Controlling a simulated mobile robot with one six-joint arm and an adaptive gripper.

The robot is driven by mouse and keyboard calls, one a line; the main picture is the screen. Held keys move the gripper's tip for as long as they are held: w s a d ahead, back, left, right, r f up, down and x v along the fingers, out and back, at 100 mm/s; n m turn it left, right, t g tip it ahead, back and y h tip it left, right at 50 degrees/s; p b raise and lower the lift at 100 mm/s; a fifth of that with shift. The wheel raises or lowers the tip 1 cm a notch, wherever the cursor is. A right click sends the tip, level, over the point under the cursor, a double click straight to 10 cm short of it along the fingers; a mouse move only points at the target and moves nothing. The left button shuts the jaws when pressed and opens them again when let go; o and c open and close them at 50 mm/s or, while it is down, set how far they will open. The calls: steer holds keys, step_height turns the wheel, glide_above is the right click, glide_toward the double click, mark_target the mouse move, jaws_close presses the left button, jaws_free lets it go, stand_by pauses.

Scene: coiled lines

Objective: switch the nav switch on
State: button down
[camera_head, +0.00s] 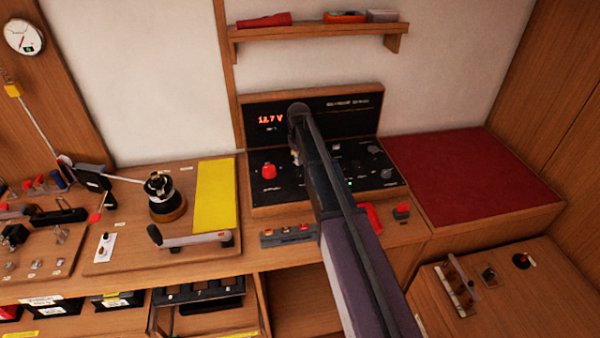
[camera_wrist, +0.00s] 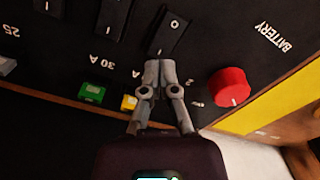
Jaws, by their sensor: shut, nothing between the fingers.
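A black switch panel (camera_head: 290,185) in a wooden case stands at the middle of the bench. In the wrist view, black rocker switches show on it: one marked "O" (camera_wrist: 168,32), one to its left (camera_wrist: 112,18), and part of another (camera_wrist: 50,6). No "nav" label is readable, so I cannot tell which is the nav switch. My gripper (camera_wrist: 160,64) is shut and empty. Its fingertips are at the lower end of the "O" rocker; I cannot tell whether they touch it. It also shows in the head view (camera_head: 297,156), over the panel, where my arm hides part of it.
A red knob (camera_wrist: 230,87) is right of the fingertips, near the "BATTERY" lettering. Green (camera_wrist: 92,93) and yellow (camera_wrist: 129,102) blocks are left. A display reading 12.7 V (camera_head: 270,119) rises behind. A yellow sheet (camera_head: 215,195) and red cushion (camera_head: 470,180) flank the panel.

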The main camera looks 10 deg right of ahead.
mark_target(299, 169)
steer(key=shift+f+b, duration=1.4)
stand_by(1.2)
steer(key=shift+r, duration=0.1)
steer(key=shift+r+p, duration=3.45)
steer(key=shift+p, duration=0.15)
steer(key=shift+s, duration=0.1)
steer(key=s+m, duration=0.6)
steer(key=s, duration=2.3)
steer(key=shift+d, duration=0.2)
